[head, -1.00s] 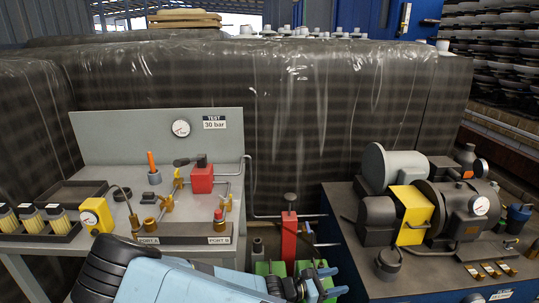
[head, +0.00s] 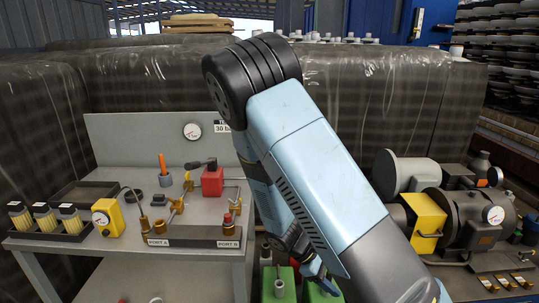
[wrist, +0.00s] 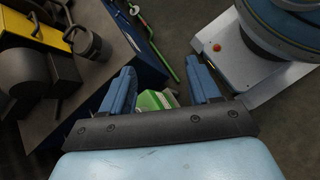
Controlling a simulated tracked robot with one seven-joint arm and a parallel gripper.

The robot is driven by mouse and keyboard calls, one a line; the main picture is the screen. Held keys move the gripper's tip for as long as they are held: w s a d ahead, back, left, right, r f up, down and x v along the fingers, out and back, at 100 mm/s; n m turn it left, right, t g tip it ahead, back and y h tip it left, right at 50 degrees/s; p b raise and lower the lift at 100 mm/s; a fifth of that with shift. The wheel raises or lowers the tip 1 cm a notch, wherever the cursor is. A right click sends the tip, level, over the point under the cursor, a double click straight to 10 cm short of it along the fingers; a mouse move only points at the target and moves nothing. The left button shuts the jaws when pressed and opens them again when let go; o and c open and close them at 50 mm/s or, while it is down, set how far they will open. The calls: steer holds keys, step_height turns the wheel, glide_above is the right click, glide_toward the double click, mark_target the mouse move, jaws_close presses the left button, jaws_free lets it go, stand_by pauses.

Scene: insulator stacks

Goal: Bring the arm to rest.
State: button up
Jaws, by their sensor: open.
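My arm (head: 315,165) stands raised and bent across the middle of the head view, its pale blue links in front of the test bench's right end and the wrapped stacks. My gripper (wrist: 163,78) shows in the wrist view with its two blue fingers spread apart and nothing held between them. A green block (wrist: 155,101) shows beyond the fingers, lower down.
The test bench (head: 115,240) with gauges and valves stands at left. The pump bench (wrist: 95,105) with its yellow-guarded machine (head: 425,222) stands at right. Wrapped stacks (head: 345,80) close off the back. Floor (wrist: 190,28) shows between the bench and a white-and-blue body in the wrist view.

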step_height(320, 180, up, 20)
steer(key=d+m+t+y, duration=0.2)
steer(key=m+y, duration=0.5)
steer(key=s+d+r+m+t+y, duration=0.1)
steer(key=s+r+m+t, duration=0.1)
steer(key=s+r, duration=0.3)
steer(key=s+d+r+m+t+y, duration=0.1)
steer(key=s+r+t, duration=0.3)
steer(key=r, duration=0.8)
steer(key=shift+s+d+m, duration=0.55)
steer(key=shift+s+m, duration=0.25)
steer(key=shift+s, duration=0.4)
